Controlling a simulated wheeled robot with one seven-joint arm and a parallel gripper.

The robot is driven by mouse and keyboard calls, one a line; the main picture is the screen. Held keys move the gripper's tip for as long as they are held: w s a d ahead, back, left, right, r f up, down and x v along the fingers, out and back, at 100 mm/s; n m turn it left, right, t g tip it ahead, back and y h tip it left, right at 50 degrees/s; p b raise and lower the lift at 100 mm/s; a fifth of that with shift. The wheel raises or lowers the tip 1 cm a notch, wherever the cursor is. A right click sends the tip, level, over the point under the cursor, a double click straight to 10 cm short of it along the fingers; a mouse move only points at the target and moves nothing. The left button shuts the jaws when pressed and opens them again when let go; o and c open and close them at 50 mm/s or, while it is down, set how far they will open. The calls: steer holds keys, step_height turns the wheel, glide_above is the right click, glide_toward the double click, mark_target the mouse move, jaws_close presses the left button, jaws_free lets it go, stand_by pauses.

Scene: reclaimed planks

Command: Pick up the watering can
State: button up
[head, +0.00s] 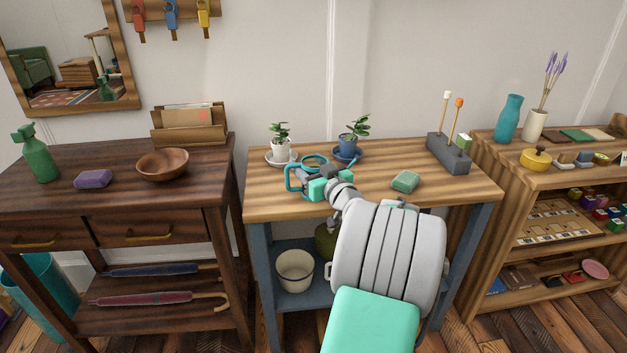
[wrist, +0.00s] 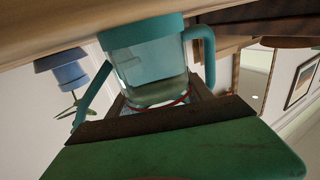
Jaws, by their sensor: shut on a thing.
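The watering can (head: 292,178) is on the middle table in the head view, with a teal handle on its left and a teal rim. In the wrist view the can (wrist: 150,72) looks upside down, with a clear body, teal base, handle at right and thin spout at left. My gripper (head: 320,181) is at the can's near side, shut on it, and hides much of its body. The exact contact is hidden. The base looks at or close to the tabletop (head: 460,186); I cannot tell whether there is a gap.
A white potted plant (head: 279,148) and a blue potted plant (head: 350,142) stand on saucers just behind the can. A green sponge-like block (head: 405,181) and a grey holder (head: 448,155) are to the right. The table's front left is clear.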

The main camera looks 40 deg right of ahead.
steer(key=c, duration=0.6)
steer(key=shift+c, duration=0.5)
steer(key=shift+r, duration=0.15)
